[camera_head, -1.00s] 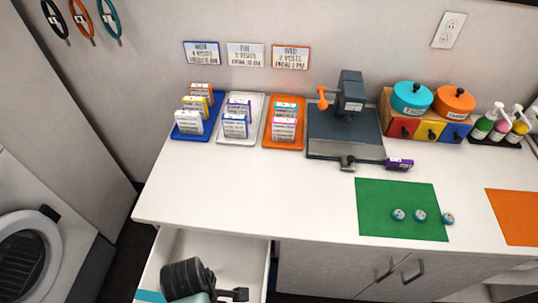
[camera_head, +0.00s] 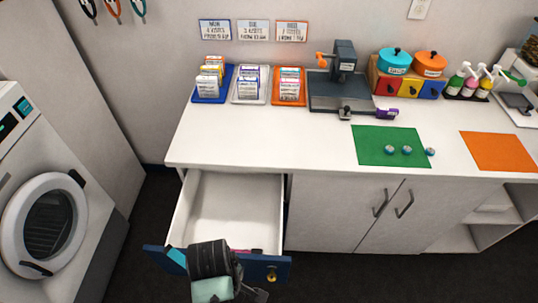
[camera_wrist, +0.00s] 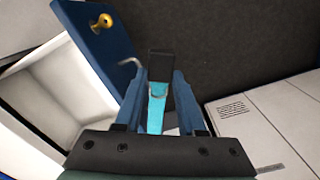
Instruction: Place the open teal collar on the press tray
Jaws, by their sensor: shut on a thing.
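In the wrist view my gripper (camera_wrist: 158,100) is shut on the teal collar (camera_wrist: 156,112), a flat strap between the two blue fingers with a black end piece beyond. In the head view a teal strip (camera_head: 177,257), apparently part of the collar, shows left of my wrist at the drawer front. My fingertips are hidden there. The press (camera_head: 344,60) stands at the back of the counter with its dark grey press tray (camera_head: 352,93) in front of it. The tray looks empty and is far up and right of my gripper.
An open white drawer (camera_head: 228,205) with a blue front (camera_head: 155,257) and brass knob (camera_wrist: 103,20) lies close by my gripper. The counter (camera_head: 270,140) holds card trays, a green mat (camera_head: 375,145) and an orange mat (camera_head: 495,150). A washer (camera_head: 50,230) stands left.

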